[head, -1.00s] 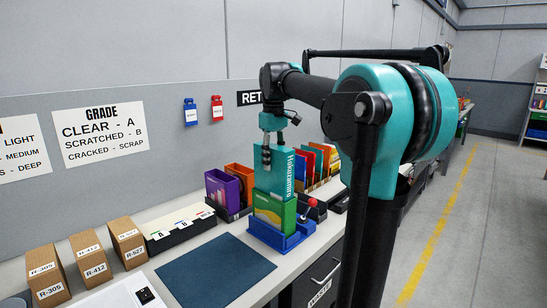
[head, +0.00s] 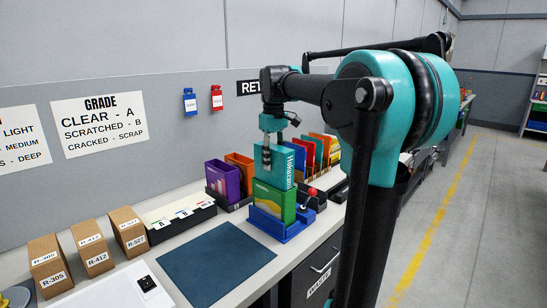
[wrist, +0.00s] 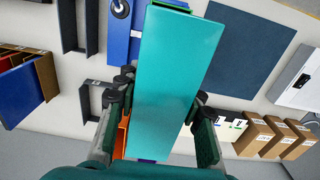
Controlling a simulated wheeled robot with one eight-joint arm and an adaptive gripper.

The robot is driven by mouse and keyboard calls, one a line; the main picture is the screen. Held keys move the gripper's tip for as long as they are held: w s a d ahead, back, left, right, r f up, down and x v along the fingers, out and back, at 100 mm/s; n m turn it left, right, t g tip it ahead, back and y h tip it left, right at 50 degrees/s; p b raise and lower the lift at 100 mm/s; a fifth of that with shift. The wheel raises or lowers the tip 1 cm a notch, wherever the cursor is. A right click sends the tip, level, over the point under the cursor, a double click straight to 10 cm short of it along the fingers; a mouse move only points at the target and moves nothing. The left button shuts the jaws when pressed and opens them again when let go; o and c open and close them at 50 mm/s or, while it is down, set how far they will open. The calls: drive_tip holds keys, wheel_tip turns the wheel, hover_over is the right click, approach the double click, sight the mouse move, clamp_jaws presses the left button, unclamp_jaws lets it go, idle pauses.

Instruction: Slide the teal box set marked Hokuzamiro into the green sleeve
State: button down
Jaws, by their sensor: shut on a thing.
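The teal box set (head: 280,164) marked Hokuzamiro stands upright, its lower part inside the green sleeve (head: 272,203) and its upper part above the rim. The sleeve stands in a blue holder (head: 268,228) on the bench. My gripper (head: 266,162) is shut on the teal box from above. In the wrist view the teal box (wrist: 168,85) fills the middle between the fingers of my gripper (wrist: 160,98). It hides most of the sleeve there; only a thin green edge shows at the top. The box's lower end is hidden in the sleeve.
A red-knobbed lever (head: 312,192) stands beside the holder. Purple and orange sleeves (head: 224,180) stand close on the left, and a rack of coloured sleeves (head: 318,150) is behind. A dark blue mat (head: 215,262) lies clear at the front left, with brown boxes (head: 92,256) beyond.

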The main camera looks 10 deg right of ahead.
sight(273, 174)
drive_tip(key=shift+f, duration=2.75)
drive_tip(key=shift+c, duration=2.4)
unclamp_jaws()
drive_tip(key=shift+r, duration=4)
